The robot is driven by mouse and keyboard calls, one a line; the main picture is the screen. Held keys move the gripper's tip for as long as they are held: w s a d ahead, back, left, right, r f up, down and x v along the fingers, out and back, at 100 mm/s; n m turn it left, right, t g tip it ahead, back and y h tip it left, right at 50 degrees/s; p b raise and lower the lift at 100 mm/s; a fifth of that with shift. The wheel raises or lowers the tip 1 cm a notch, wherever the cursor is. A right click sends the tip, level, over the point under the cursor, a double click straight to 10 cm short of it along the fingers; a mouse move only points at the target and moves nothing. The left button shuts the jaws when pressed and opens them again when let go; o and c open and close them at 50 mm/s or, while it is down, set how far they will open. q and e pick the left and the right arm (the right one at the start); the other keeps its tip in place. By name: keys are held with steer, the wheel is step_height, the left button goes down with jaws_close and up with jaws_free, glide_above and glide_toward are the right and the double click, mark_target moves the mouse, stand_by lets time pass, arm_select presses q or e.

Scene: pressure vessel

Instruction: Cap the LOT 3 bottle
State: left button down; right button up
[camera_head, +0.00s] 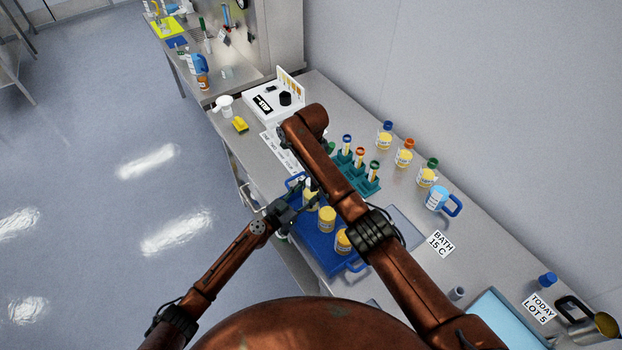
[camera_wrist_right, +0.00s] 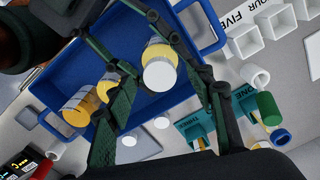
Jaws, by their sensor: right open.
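Several yellow-labelled bottles stand in a blue tray (camera_head: 316,243); one bottle (camera_head: 327,219) is mid-tray and another (camera_head: 343,242) is nearer me. A third (camera_head: 310,199) is partly covered by my arms. No lot number is readable on them. My left gripper (camera_head: 287,211) is beside the third bottle; its jaws are too small to judge. My right gripper is hidden behind its arm in the head view. In the right wrist view my right gripper (camera_wrist_right: 165,95) is open, with a white-topped bottle (camera_wrist_right: 160,68) seen between its fingers. A loose blue cap (camera_head: 547,279) stands by the "TODAY LOT 5" card (camera_head: 538,308).
Teal racks (camera_head: 358,180) hold tubes with coloured caps. Capped bottles (camera_head: 404,153) stand along the wall, with a blue jug (camera_head: 437,199) nearby. A "BATH 15 C" card (camera_head: 440,243) lies right of the tray.

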step_height(320, 180, up, 11)
stand_by(0.3)
steer(key=shift+f, duration=0.1)
arm_select(q)
steer(key=c, duration=1)
jaws_free()
steer(key=shift+o, duration=0.2)
steer(key=v, duration=1.2)
steer(key=shift+a+f, duration=0.1)
